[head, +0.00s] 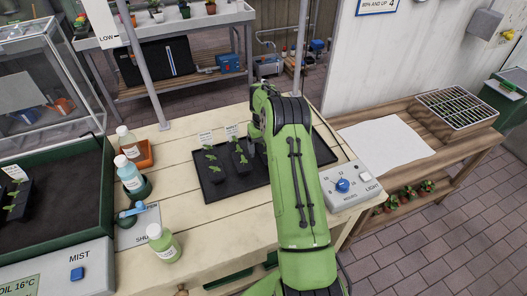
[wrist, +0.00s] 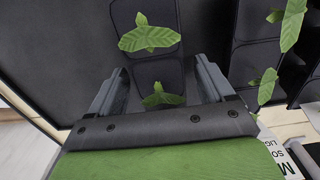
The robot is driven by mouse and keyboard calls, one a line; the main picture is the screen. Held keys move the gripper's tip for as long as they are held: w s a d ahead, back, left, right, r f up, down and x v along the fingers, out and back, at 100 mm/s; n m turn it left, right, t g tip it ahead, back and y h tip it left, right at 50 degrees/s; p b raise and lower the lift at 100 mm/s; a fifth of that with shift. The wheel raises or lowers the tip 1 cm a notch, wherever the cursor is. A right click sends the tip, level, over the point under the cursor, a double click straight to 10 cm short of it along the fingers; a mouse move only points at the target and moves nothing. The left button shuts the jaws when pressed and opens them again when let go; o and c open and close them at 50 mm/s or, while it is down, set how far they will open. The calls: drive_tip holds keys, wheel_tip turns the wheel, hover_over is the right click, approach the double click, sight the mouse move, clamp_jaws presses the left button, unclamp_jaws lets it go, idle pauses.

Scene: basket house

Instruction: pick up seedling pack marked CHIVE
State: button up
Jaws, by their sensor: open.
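Two dark seedling packs with green leaves, a left one (head: 213,172) and a right one (head: 240,160), stand on a black tray (head: 277,180) in the head view. Their white tags are too small to read, so I cannot tell which is CHIVE. In the wrist view, my gripper (wrist: 158,75) is open, with one finger on each side of a black seedling pack (wrist: 157,75) bearing green leaves. I cannot tell whether the fingers touch it. Its tag does not show. Another pack (wrist: 250,25) is to its right. My arm hides part of the tray.
A further seedling pack (head: 18,192) stands in the dark bed at left. Bottles, one green-filled (head: 164,243), stand left of the tray. A light timer box (head: 346,187) is at its right. A white printed card (wrist: 283,150) shows at lower right of the wrist view.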

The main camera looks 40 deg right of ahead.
drive_tip(key=shift+c, duration=0.3)
drive_tip(key=shift+r, duration=0.15)
drive_tip(key=c, duration=1.1)
